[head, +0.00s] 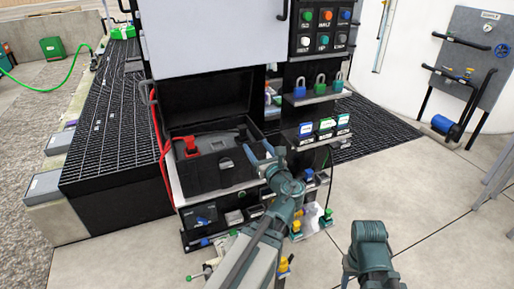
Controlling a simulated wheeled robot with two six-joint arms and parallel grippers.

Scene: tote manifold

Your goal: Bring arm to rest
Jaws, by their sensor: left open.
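My left gripper (262,150) is blue-grey and open, with its two fingers spread and nothing seen between them. It is at the front right of an open black tote (215,180) on the cabinet's shelf. I cannot tell whether it touches the tote's edge. My left arm reaches up to it from the bottom middle of the head view. Part of my right arm shows at the bottom right, over the concrete floor. My right gripper is not seen.
A red fitting (190,146) sits in the tote. Right of it are shelves with padlocks (320,84) and coloured boxes (326,126). A button panel (324,28) is above. Small parts crowd the lower shelves. Black grating (110,125) lies left; concrete floor is clear at right.

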